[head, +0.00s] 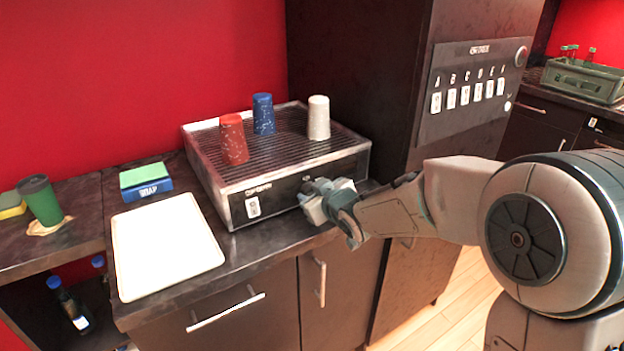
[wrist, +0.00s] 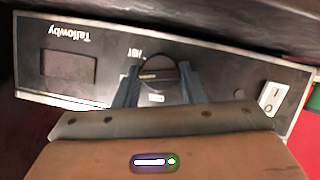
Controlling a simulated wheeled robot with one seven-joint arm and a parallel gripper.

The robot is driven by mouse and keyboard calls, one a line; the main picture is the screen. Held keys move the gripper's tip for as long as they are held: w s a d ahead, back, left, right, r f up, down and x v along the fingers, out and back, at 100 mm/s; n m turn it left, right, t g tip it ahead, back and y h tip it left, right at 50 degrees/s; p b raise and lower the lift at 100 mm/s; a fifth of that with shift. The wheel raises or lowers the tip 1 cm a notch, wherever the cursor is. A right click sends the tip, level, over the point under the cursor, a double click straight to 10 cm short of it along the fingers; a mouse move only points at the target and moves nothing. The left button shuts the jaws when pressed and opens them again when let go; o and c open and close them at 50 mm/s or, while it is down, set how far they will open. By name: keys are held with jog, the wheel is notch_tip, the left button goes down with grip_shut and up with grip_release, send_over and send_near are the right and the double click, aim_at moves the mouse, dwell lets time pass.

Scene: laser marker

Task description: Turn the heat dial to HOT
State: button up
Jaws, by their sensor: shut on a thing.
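The heat dial (wrist: 158,74) is a dark round knob on the dark front panel of the warmer (head: 222,192). In the wrist view the panel is upside down, with a HOT label beside the dial. My gripper (wrist: 158,88) has one finger on each side of the dial and is shut on it. In the head view my gripper (head: 322,198) is at the middle of the warmer's front and hides the dial. I cannot tell which way the dial's mark points.
A white switch (wrist: 270,98) and a dark window (wrist: 70,67) flank the dial. Red (head: 233,140), blue (head: 263,114) and white (head: 318,118) cups stand upside down on the warmer. A white tray (head: 165,247) lies to its left. A tall cabinet (head: 385,90) stands to its right.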

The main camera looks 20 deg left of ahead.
jog(key=m+p, duration=0.1)
jog(key=p, duration=0.2)
jog(key=m+g+y+p, duration=0.1)
jog(key=p, duration=0.1)
jog(key=r+m+g+p, duration=0.1)
jog(key=p, duration=0.2)
jog(key=shift+w+d+m+y+p, duration=0.2)
jog(key=shift+w+m+y+p, duration=0.1)
jog(key=shift+y+p, duration=0.1)
jog(key=m+p, duration=0.1)
jog(key=p, duration=0.1)
jog(key=m+g+y+p, duration=0.1)
jog(key=p, duration=0.1)
jog(key=shift+f, duration=0.35)
jog(key=shift+m+p, duration=0.3)
jog(key=shift+m, duration=0.1)
jog(key=o, duration=1)
jog(key=shift+f, duration=0.1)
jog(key=shift+d, duration=0.1)
jog(key=v, duration=1.3)
jog(key=shift+d, duration=0.45)
jog(key=shift+f, duration=0.1)
